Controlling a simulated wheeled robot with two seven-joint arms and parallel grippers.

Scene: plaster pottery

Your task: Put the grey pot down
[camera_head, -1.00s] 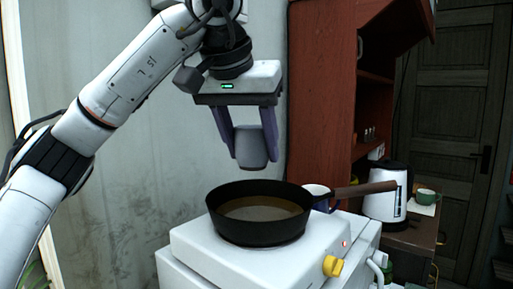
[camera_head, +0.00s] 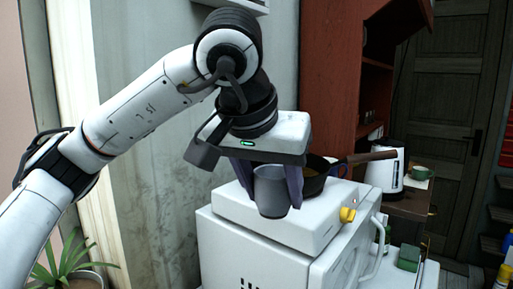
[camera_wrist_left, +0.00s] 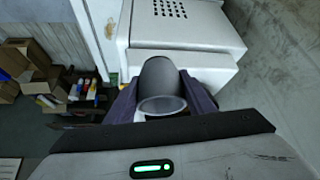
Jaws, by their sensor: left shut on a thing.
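The grey pot (camera_head: 271,192) is a plain cup-like vessel, held upright between the fingers of my left gripper (camera_head: 268,190). In the head view it hangs in front of the white stove unit's top (camera_head: 300,232), near its left front side. A gap below the pot cannot be judged exactly. In the left wrist view the pot (camera_wrist_left: 160,84) sits between the purple-grey fingers (camera_wrist_left: 162,98), with its rim toward the camera. My right gripper is in neither view.
A black pan (camera_head: 316,184) with a brown handle stands on the stove behind the gripper. A yellow knob (camera_head: 347,214) is on the stove's front. A potted plant (camera_head: 72,268) is at lower left.

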